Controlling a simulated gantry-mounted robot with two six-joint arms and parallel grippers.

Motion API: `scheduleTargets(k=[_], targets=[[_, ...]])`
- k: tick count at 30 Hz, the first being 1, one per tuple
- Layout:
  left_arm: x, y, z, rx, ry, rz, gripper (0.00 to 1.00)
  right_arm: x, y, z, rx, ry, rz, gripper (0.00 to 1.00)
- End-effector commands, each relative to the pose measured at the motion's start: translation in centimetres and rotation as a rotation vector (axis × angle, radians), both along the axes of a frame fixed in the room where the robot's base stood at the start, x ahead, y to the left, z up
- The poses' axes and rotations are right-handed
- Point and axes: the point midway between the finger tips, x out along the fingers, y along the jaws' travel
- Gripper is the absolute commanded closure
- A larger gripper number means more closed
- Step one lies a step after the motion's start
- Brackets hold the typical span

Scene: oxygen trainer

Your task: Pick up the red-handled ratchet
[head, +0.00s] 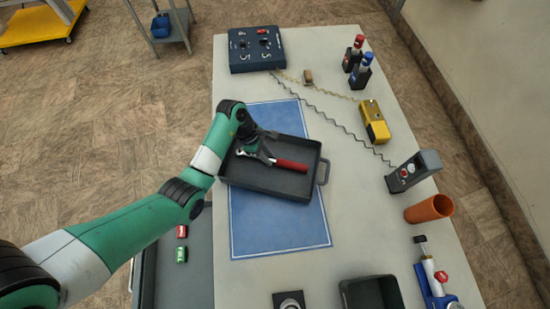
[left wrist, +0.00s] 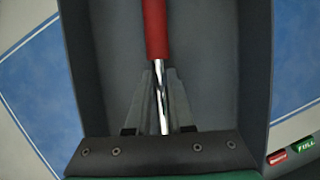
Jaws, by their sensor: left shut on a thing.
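The ratchet (head: 290,165) has a red handle and a metal shaft, and lies in the dark tray (head: 318,172) on the blue mat. My left gripper (head: 264,154) reaches into the tray from the left and is shut on the metal shaft, beside the handle. In the left wrist view the ratchet's red handle (left wrist: 155,28) points away from my gripper (left wrist: 160,78), and the shaft runs between its two fingers. The ratchet's far end is partly hidden by the gripper. I cannot tell whether the ratchet touches the tray floor. My right gripper is not in view.
The tray's walls surround the ratchet. The blue mat (head: 275,225) is bare in front. To the right stand a yellow device (head: 374,122), a grey box (head: 412,170) with a coiled cable, and an orange tube (head: 429,208). A dark panel (head: 256,48) stands at the back.

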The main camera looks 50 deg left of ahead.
Motion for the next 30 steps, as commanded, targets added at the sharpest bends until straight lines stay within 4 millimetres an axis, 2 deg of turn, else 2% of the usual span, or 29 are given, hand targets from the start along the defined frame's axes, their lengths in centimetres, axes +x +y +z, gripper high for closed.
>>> scheduleTargets(k=[11, 17, 22, 26, 30], targets=[[0.0, 0.0, 0.1, 0.0, -0.001, 0.0, 1.0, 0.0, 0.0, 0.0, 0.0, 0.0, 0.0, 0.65], [0.1, 0.0, 1.3, 0.0, -0.002, 0.001, 1.0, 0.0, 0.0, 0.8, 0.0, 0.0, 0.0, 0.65], [-0.3, 0.0, 4.2, 0.0, -0.004, 0.0, 1.0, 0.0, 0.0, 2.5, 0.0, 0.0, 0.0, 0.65], [-2.4, -0.1, 6.7, 0.001, -0.004, 0.002, 1.0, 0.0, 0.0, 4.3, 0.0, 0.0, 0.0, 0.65], [-5.2, -0.1, 10.2, 0.001, -0.005, 0.002, 1.0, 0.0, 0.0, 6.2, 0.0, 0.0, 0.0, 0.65]])
